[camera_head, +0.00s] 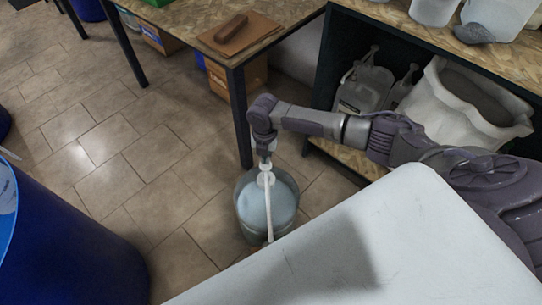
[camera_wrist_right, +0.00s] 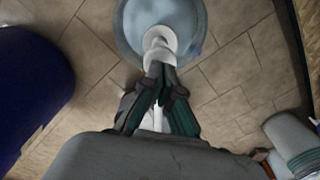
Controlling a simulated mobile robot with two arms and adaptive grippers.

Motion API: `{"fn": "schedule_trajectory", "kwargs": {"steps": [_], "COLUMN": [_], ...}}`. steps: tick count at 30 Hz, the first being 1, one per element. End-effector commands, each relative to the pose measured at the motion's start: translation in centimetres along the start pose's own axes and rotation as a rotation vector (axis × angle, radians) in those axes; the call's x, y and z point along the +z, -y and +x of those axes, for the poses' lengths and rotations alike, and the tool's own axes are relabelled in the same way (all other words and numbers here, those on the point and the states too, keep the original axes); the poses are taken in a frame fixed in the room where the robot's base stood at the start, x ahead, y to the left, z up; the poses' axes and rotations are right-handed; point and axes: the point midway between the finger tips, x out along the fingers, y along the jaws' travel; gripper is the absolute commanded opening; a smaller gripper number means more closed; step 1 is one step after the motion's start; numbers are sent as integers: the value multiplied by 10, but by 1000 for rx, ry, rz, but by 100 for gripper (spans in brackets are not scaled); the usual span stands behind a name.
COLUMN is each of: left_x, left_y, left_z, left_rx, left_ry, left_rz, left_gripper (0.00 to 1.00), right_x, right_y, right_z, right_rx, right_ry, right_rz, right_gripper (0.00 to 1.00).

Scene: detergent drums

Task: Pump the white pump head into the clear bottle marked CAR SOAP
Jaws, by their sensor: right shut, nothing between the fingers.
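The white pump head (camera_head: 265,178) stands on top of a round, pale blue drum (camera_head: 250,208) on the tiled floor. Its long white spout reaches toward the front of the drum. My right gripper (camera_head: 265,158) is shut and empty, directly over the pump head. In the wrist view the shut fingertips (camera_wrist_right: 163,84) overlap the white pump head (camera_wrist_right: 159,42), with the drum (camera_wrist_right: 135,22) beyond it. I cannot tell whether they touch it. Part of the spout is hidden behind the fingers. I cannot make out a bottle marked CAR SOAP. My left gripper is not in view.
A large blue drum (camera_head: 60,245) stands at the left. A wooden table (camera_head: 165,12) carries a brown brush on a mat. Tiled floor left of the pump drum is free.

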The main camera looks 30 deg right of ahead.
Motion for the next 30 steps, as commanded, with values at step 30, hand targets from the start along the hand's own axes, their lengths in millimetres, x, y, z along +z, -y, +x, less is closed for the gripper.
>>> {"fn": "schedule_trajectory", "kwargs": {"steps": [30], "left_x": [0], "left_y": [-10], "left_z": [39], "left_rx": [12], "left_ry": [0], "left_rz": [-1], "left_gripper": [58], "right_x": [-1], "right_y": [1], "right_z": [59], "right_rx": [-2], "right_ry": [-2], "right_rz": [-1], "right_gripper": [0]}}
